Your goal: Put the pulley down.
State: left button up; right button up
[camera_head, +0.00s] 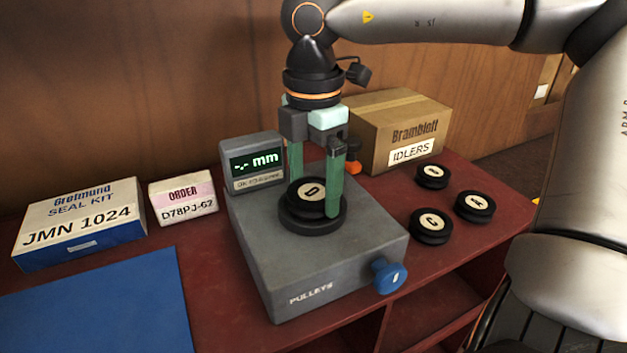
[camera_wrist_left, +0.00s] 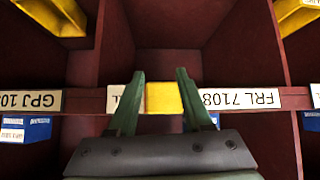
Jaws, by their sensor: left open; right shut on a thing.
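A black pulley (camera_head: 309,194) with a cream label "D" is at the round black seat (camera_head: 318,222) on top of the grey measuring device (camera_head: 330,265), marked "PULLEYS". My right gripper (camera_head: 316,192) comes down from above with its green fingers on both sides of this pulley and is shut on it. I cannot tell whether the pulley rests fully on the seat. The device's display (camera_head: 256,162) reads "-.- mm". My left gripper (camera_wrist_left: 154,100) is open and empty in the left wrist view, in front of labelled shelf compartments. It does not show in the head view.
Several loose black pulleys (camera_head: 430,226) lie right of the device. Behind them stands the "IDLERS" carton (camera_head: 400,125). On the left are a seal kit box (camera_head: 80,222), an order box (camera_head: 183,197) and a bare blue mat (camera_head: 100,305). A blue knob (camera_head: 388,276) sticks out of the device.

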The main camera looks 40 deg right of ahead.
aim_at(314, 189)
jog(key=o, duration=1.4)
jog(key=shift+f, duration=0.1)
notch_tip(314, 189, up, 12)
jog(key=shift+r, duration=0.2)
